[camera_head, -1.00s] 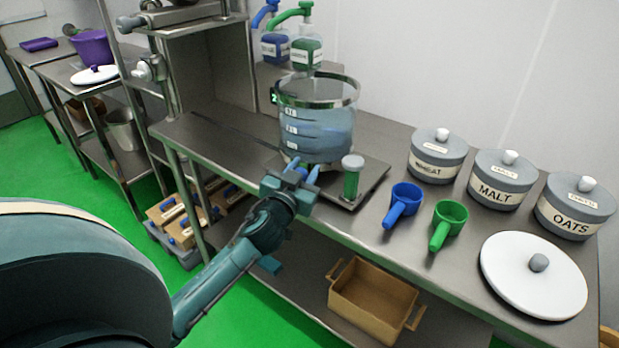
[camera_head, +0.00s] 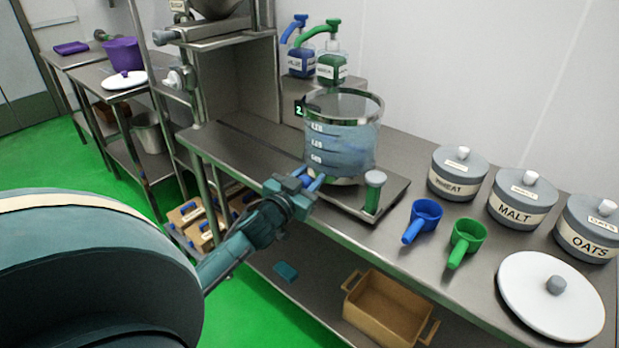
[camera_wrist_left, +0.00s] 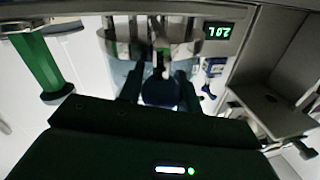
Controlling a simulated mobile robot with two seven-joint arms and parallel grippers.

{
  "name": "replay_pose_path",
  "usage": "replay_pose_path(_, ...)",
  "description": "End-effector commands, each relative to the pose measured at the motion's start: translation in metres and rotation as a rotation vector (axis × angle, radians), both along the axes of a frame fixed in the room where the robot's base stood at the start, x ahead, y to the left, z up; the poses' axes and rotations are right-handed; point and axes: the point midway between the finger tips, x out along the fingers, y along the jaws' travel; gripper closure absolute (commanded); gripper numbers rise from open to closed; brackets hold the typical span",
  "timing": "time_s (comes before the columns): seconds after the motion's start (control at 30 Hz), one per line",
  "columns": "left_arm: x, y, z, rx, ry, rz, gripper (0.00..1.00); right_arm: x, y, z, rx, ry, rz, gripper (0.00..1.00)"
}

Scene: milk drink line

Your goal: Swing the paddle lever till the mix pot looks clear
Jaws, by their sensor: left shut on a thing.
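The mix pot (camera_head: 342,135) is a clear round vessel with a metal rim and white level marks on the bench. It holds bluish, hazy-looking liquid. My left gripper (camera_head: 318,183) is at the front left of the pot's base. Its fingers are shut on the paddle lever, whose dark blue round knob (camera_wrist_left: 160,92) shows between the fingertips in the left wrist view. The rest of the lever is mostly hidden by the gripper and the pot's base. A green readout (camera_wrist_left: 219,31) shows 2.0 L beside the pot. My right gripper is not in view.
A green handle with a grey cap (camera_head: 373,190) stands close right of the pot. Blue (camera_head: 424,218) and green (camera_head: 466,240) scoops, lidded canisters (camera_head: 520,198) and a white lid (camera_head: 550,295) occupy the right bench. Two pump bottles (camera_head: 318,62) stand behind.

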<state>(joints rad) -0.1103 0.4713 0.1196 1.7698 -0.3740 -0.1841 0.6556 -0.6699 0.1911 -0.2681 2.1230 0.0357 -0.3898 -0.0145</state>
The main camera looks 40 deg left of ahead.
Motion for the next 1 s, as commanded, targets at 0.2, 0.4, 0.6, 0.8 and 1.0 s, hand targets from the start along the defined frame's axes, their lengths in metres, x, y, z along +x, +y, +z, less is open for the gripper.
replay_pose_path(0.2,0.0,0.002,0.002,0.002,-0.002,0.005,0.61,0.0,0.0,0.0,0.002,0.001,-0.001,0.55)
replay_pose_path(0.4,0.0,0.001,0.001,0.001,-0.001,0.002,0.45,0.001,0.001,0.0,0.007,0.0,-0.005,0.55)
replay_pose_path(0.6,0.0,0.0,0.001,0.0,-0.001,0.001,0.45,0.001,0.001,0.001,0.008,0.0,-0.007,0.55)
replay_pose_path(0.8,-0.013,-0.003,-0.001,-0.002,0.001,-0.001,0.45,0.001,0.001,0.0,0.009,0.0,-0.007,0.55)
replay_pose_path(1.0,-0.053,-0.008,-0.002,-0.001,0.003,0.001,0.45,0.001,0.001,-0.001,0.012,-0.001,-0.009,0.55)
